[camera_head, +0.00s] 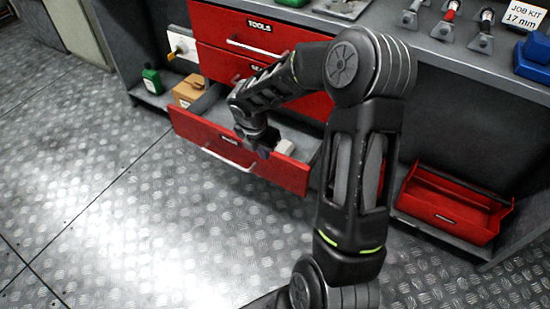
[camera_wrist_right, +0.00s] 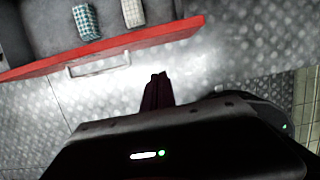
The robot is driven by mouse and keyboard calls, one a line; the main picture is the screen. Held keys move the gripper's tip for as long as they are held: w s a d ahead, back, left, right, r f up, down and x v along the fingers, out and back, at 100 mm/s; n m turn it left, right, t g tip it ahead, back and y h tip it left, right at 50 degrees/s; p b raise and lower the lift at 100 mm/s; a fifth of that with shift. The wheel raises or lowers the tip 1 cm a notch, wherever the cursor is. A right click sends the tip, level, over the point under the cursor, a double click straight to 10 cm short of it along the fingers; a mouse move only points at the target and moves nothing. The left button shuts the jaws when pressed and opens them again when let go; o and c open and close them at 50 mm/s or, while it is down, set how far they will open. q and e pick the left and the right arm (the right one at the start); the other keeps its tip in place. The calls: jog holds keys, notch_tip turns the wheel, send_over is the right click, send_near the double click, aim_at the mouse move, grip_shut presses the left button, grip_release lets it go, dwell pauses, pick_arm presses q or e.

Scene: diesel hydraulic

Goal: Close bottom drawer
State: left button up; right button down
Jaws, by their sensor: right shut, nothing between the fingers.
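The bottom drawer (camera_head: 290,173) stands pulled out, with a red front and a pale bar handle (camera_head: 228,160). Its red front edge (camera_wrist_right: 120,48) and handle (camera_wrist_right: 100,69) also show in the wrist view. My right gripper (camera_head: 263,152) is shut and empty, near the drawer front and right of the handle. In the wrist view its fingertips (camera_wrist_right: 157,76) appear over the floor side of the front edge, apart from the handle in the picture. I cannot tell whether they touch the front. My right arm hides part of the drawer. My left gripper is not in view.
A checkered item (camera_wrist_right: 86,22) and a pale item (camera_wrist_right: 132,12) lie inside the drawer. The TOOLS drawer (camera_head: 225,32) above looks shut. A cardboard box (camera_head: 187,91) and green bottle (camera_head: 152,80) stand left. A red open bin (camera_head: 440,203) sits right. The metal floor (camera_head: 110,190) ahead is clear.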

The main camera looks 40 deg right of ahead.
aim_at(276, 158)
jog(key=shift+f, duration=0.1)
